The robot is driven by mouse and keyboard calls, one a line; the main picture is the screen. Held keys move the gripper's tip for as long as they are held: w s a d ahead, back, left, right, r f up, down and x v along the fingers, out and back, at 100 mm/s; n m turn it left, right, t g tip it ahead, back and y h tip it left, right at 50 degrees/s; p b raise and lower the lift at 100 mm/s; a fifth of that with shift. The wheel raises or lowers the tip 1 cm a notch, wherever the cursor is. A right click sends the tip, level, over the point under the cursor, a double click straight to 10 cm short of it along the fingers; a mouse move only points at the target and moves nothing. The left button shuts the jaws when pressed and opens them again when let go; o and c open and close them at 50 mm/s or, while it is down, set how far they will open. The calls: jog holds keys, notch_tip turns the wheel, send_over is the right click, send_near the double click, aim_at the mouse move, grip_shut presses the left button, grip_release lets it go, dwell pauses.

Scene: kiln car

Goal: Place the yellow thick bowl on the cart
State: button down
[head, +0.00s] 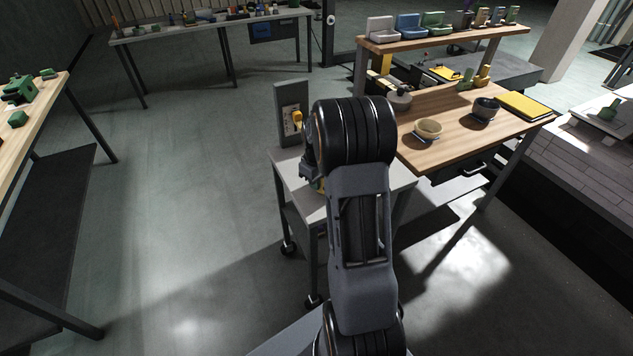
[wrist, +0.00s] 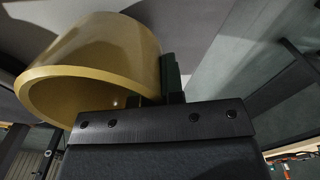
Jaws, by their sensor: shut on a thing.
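The yellow thick bowl (wrist: 100,62) fills the upper left of the wrist view, tilted in the picture with its opening facing the lower left. My gripper (wrist: 170,78) is shut on its wall at the bowl's right side. In the head view, my arm hides most of the gripper and the bowl. The cart (head: 287,168), a small wheeled table with a pale grey top and an upright grey panel, stands behind and left of my arm. My arm covers much of its top. I cannot tell whether the bowl touches the cart.
A wooden workbench (head: 440,155) on the right holds a beige bowl (head: 428,129), a dark bowl (head: 486,109) and a yellow slab (head: 523,105). Another table (head: 55,95) stands at left. The floor between is clear.

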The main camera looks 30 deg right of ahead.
jog(key=c, duration=1.7)
grip_release()
jog(key=shift+f, duration=0.15)
jog(key=o, duration=0.4)
jog(key=shift+o, duration=0.2)
